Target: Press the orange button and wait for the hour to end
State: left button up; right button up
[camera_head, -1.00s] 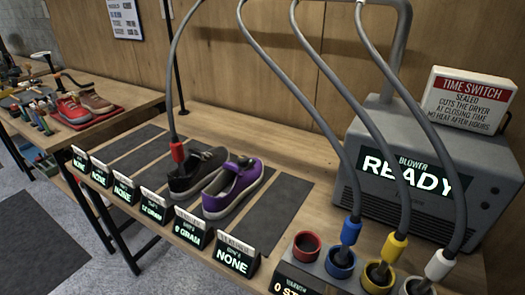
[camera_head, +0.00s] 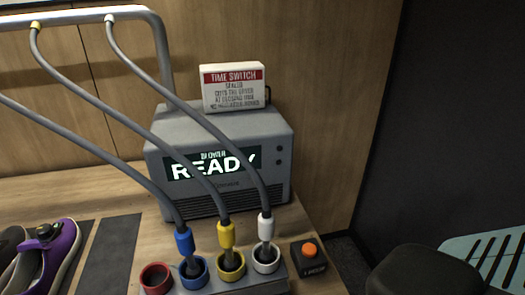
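The orange button (camera_head: 309,249) sits on a small dark box (camera_head: 308,265) near the right end of the wooden bench, just right of the white-collared hose socket. The grey blower (camera_head: 225,160) stands behind it with a lit display reading READY (camera_head: 213,165). A time switch sign (camera_head: 233,88) sits on top of the blower; its small text tells of cutting the dryer at closing time. Neither gripper shows in the head view.
Blue (camera_head: 184,243), yellow (camera_head: 226,236) and white (camera_head: 265,227) hose ends stand in sockets before the blower; the red socket (camera_head: 157,278) is empty. Purple and dark shoes (camera_head: 48,255) are at lower left. A dark rounded object (camera_head: 425,272) and a pale slatted piece (camera_head: 495,255) are at lower right.

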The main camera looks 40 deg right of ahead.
aim_at(310, 250)
jog(key=i+l, duration=0.25)
jog(key=i, duration=0.2)
jog(key=z, duration=1.75)
